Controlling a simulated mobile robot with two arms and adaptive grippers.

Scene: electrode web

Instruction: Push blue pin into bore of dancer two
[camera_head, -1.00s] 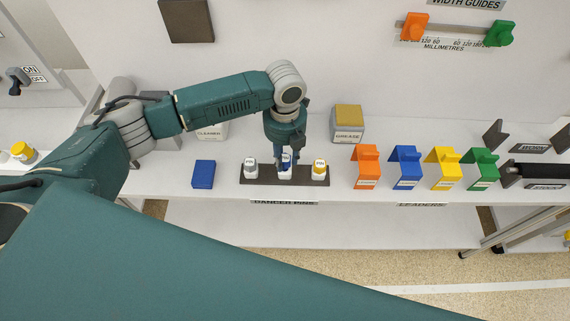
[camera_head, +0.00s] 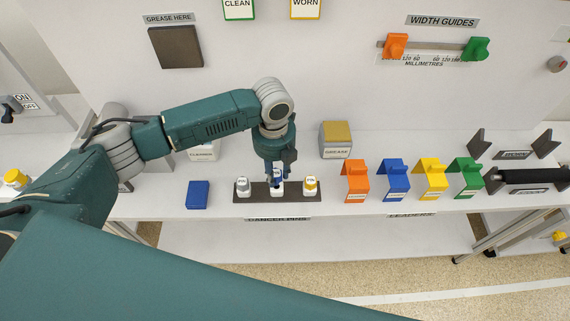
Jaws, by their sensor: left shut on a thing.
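The blue pin (camera_head: 277,178) stands in the middle of a dark pin rack (camera_head: 250,193) on the bench, with its white labelled body showing low down. My left gripper (camera_head: 276,170) is over it from above, with its fingers shut around the pin's upper part. The pin is upright and appears to be still at the rack; whether it is lifted at all I cannot tell. My right gripper is not in view.
A blue block (camera_head: 197,195) lies left of the rack. A grease box (camera_head: 336,140) stands behind, and orange (camera_head: 355,180), blue (camera_head: 396,180), yellow (camera_head: 431,179) and green (camera_head: 466,177) leaders stand right. A dark roller (camera_head: 530,178) lies far right.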

